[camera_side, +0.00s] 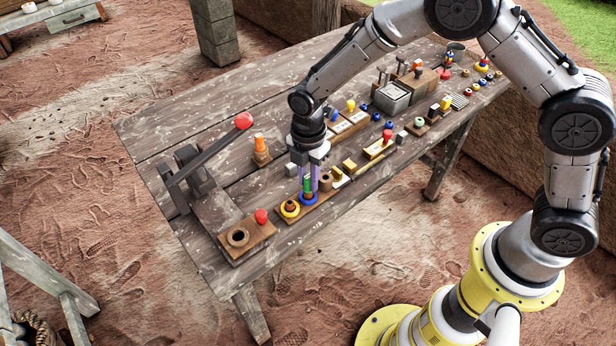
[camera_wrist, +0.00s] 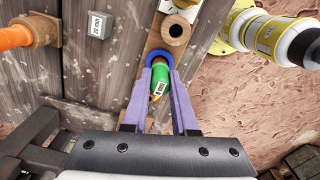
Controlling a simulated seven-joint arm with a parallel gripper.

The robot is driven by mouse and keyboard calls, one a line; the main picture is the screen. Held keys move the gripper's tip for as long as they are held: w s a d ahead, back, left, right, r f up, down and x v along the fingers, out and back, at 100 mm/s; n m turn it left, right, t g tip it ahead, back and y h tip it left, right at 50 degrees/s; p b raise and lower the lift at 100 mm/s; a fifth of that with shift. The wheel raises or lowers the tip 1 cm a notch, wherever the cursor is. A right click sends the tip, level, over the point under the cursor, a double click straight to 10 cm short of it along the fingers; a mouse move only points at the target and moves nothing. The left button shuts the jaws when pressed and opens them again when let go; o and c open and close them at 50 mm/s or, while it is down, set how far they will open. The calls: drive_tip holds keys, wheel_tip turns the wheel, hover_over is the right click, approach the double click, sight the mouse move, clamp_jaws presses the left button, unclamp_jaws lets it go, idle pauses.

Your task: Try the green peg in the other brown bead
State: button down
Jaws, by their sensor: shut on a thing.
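My gripper (camera_side: 309,188) is shut on the green peg (camera_side: 307,184), which hangs between its purple fingers low over the narrow brown board. In the wrist view the green peg (camera_wrist: 158,76), with a white label, shows between the fingertips. The blue ring (camera_side: 309,199) lies just below it; I cannot tell whether peg and ring touch. A brown bead (camera_side: 325,181) with an open hole stands on the board beside the blue ring, and it also shows in the wrist view (camera_wrist: 175,30). The yellow ring (camera_side: 290,209) is on the other side, with something brown inside.
An orange peg on a wooden block (camera_side: 260,150) and a grey block (camera_wrist: 99,24) stand nearby.

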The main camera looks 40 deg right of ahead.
drive_tip(key=shift+r, duration=3)
